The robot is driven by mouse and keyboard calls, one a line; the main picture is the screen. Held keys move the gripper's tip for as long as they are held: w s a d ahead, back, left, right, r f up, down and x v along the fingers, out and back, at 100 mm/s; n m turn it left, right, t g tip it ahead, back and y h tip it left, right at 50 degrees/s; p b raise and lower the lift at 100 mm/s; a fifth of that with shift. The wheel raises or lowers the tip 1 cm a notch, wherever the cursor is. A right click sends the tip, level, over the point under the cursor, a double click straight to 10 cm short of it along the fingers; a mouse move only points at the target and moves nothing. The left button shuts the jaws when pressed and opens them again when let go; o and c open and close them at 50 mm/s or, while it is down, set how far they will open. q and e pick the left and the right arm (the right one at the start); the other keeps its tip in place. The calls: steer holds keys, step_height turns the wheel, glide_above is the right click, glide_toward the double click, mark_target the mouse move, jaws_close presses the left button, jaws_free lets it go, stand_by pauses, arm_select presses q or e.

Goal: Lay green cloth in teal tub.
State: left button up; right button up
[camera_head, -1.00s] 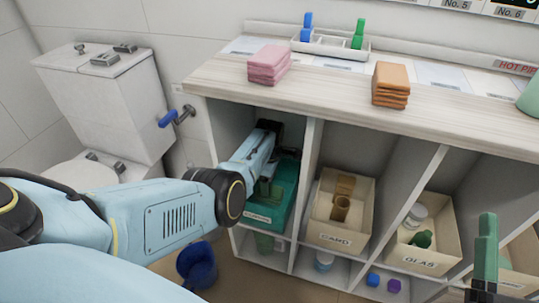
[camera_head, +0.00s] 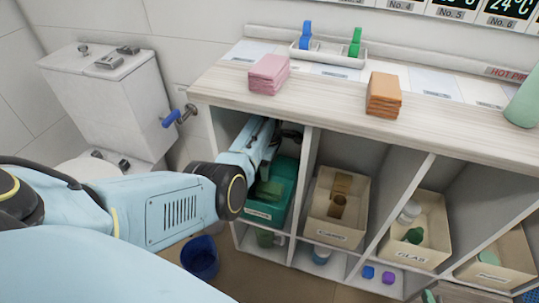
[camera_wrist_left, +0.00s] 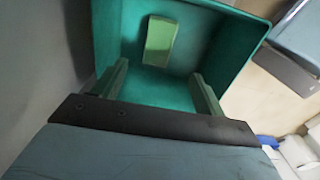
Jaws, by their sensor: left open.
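The teal tub (camera_head: 281,205) stands in the left cubby under the counter, a label on its front. In the left wrist view the tub (camera_wrist_left: 210,45) is seen from above. A folded green cloth (camera_wrist_left: 160,42) lies inside on its floor, near the far wall. My left gripper (camera_wrist_left: 158,88) is open, its two green fingers apart and nothing between them. The cloth is beyond the fingertips and apart from them. In the head view my left arm reaches into the cubby and partly hides the tub. Only a scrap of my right gripper shows at the bottom edge.
Cubby walls and the countertop (camera_head: 330,110) close in around my left gripper. Cardboard bins (camera_head: 338,205) stand in the cubbies to the right. Pink cloths (camera_head: 268,75) and orange cloths (camera_head: 384,95) are stacked on top. A blue bin (camera_head: 200,257) stands on the floor.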

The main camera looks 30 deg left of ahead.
arm_select(q)
steer(key=s+m+t+y+p, duration=0.1)
steer(key=s+m+t+y, duration=0.15)
steer(key=s+m, duration=0.8)
steer(key=s+d+r+m+t+h, duration=0.1)
steer(key=s+d+r+m+t, duration=0.1)
steer(key=s+d+r+m, duration=0.3)
steer(key=s+d+r+m+t+h, duration=0.2)
steer(key=s+d+r+m, duration=0.4)
steer(key=s, duration=0.6)
steer(key=shift+d+m, duration=0.75)
steer(key=shift+d, duration=0.15)
arm_select(e)
steer(key=s+d+f+g+h, duration=0.1)
steer(key=s+d+f+g, duration=0.1)
steer(key=s+f+g, duration=0.2)
steer(key=shift+s+d, duration=0.2)
steer(key=shift+s, duration=0.35)
